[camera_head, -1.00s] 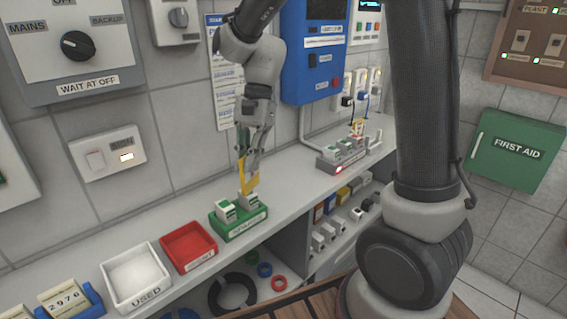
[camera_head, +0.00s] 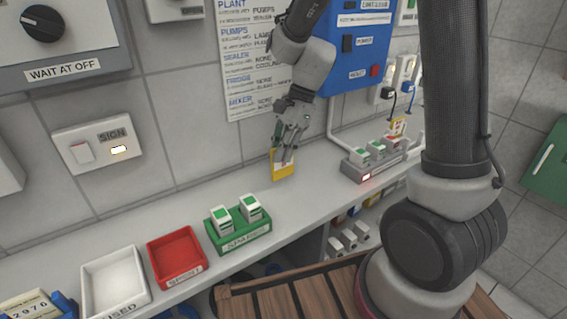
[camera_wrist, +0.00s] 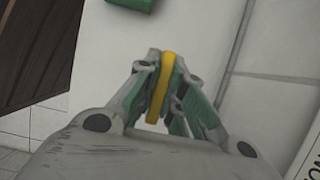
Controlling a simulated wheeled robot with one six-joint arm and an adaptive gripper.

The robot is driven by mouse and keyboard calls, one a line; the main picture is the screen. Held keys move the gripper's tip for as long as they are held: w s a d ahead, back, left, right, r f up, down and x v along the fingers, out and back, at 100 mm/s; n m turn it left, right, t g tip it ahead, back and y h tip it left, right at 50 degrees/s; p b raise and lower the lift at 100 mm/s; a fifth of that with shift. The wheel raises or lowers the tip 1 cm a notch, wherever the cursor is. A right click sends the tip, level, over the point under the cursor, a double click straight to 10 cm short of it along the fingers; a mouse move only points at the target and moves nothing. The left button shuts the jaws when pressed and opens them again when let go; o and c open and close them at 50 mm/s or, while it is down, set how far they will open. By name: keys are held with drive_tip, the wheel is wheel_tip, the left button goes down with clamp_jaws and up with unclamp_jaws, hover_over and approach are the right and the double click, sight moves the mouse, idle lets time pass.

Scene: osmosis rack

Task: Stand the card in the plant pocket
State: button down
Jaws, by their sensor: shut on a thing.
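My gripper (camera_head: 284,152) is shut on a yellow card (camera_head: 283,170). The card hangs from the fingers over the grey counter, right of the green tray; I cannot tell whether it touches the counter. In the wrist view the card (camera_wrist: 161,88) shows as a thin yellow strip edge-on between the fingertips (camera_wrist: 164,75). I cannot make out which place is the plant pocket.
A green tray (camera_head: 248,238) holds two white-and-green blocks. A red tray (camera_head: 176,258) and a white tray (camera_head: 113,283) stand to its left. A grey rack (camera_head: 360,172) with several blocks stands to the right.

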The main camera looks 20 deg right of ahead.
sight(275, 180)
drive_tip(key=shift+f, duration=1.75)
drive_tip(key=shift+f, duration=0.15)
drive_tip(key=c, duration=1.5)
unclamp_jaws()
